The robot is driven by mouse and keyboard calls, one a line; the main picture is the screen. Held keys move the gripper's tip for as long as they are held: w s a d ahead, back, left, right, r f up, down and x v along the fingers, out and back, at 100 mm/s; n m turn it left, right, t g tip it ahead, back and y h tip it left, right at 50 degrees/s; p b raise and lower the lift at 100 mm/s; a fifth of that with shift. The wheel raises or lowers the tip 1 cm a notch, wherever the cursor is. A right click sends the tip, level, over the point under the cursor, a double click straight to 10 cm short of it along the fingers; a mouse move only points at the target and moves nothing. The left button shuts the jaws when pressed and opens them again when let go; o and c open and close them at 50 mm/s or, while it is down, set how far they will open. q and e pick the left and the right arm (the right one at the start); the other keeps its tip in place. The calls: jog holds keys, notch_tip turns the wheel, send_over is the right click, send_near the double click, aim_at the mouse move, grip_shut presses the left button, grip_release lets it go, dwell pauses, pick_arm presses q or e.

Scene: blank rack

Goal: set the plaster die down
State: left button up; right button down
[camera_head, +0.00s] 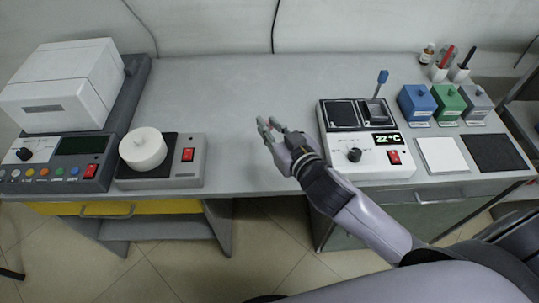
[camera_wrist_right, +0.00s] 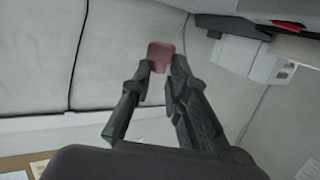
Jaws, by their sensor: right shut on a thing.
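My right gripper (camera_head: 268,127) is above the grey bench (camera_head: 225,95), left of the temperature unit. In the wrist view its two dark fingers (camera_wrist_right: 160,68) are shut on a small dull-red block (camera_wrist_right: 159,55), the plaster die, held at the fingertips. In the head view the die cannot be made out between the fingers. The wrist view faces the wall, so the bench under the die is not seen there. My left gripper is not in view.
A white temperature unit (camera_head: 377,160) reads 22 °C. Blue (camera_head: 417,100), green (camera_head: 448,101) and grey (camera_head: 477,101) blocks stand right, behind a white pad (camera_head: 441,155) and dark mat (camera_head: 494,153). A round white pot (camera_head: 143,149) sits left. The bench middle is clear.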

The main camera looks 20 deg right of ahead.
jog(key=b, duration=0.1)
send_over(270, 164)
notch_tip(270, 164, down, 8)
jog(key=shift+r, duration=0.2)
jog(key=shift+f+b, duration=0.4)
jog(key=shift+f, duration=1.7)
jog(key=shift+f, duration=0.1)
jog(key=c, duration=1.5)
grip_release()
jog(key=shift+c, duration=0.2)
